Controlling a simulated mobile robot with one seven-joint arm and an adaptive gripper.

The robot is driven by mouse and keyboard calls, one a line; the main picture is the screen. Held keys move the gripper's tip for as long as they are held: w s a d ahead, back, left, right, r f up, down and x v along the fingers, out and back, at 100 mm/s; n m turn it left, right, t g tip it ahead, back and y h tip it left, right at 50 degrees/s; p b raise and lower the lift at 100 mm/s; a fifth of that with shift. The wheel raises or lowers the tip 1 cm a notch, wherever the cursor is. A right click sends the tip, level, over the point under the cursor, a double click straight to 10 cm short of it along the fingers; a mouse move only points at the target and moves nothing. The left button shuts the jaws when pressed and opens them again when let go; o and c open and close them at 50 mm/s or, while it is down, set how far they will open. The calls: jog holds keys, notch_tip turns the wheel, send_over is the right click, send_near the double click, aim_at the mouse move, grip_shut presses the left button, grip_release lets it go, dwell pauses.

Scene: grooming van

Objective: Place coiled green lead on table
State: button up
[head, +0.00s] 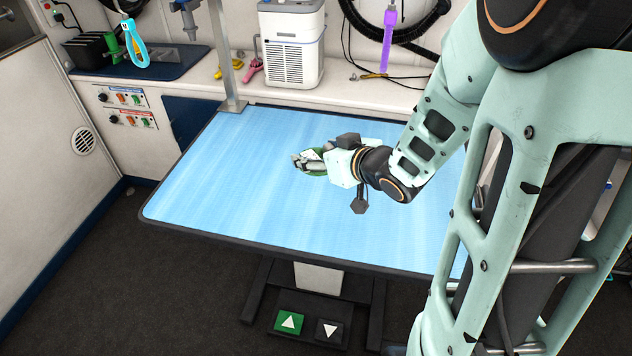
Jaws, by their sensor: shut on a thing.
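The blue-topped grooming table (220,190) with a dark rim fills the middle of the head view. My gripper (305,161) is over the middle of the table, reaching in from the right and pointing left. It is shut on the coiled green lead (315,172), of which only small green parts show around the fingers. The rest of the lead is hidden by my gripper and wrist. I cannot tell whether the lead touches the tabletop or hangs just above it.
A metal post (228,60) rises from the table's back left corner. A white box-shaped appliance (291,45) stands on the counter behind, near a pink tool (252,70) and yellow clippers (222,72). A purple strap (389,35) hangs at the back. The tabletop's left side is clear.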

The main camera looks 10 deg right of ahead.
jog(key=w+a+f+b, duration=0.3)
jog(key=w+a+f, duration=0.2)
jog(key=a, duration=0.3)
send_over(271, 187)
jog(key=f, duration=0.2)
jog(key=f+b, duration=0.1)
jog(key=f, duration=0.1)
jog(key=shift+d, duration=0.25)
jog(key=shift+a+f, duration=0.15)
jog(key=shift+f, duration=0.15)
jog(key=shift+w+a+f+b, duration=0.1)
jog(key=shift+f+b, duration=0.2)
jog(key=shift+f, duration=1.35)
jog(key=shift+f, duration=0.15)
jog(key=o, duration=1.2)
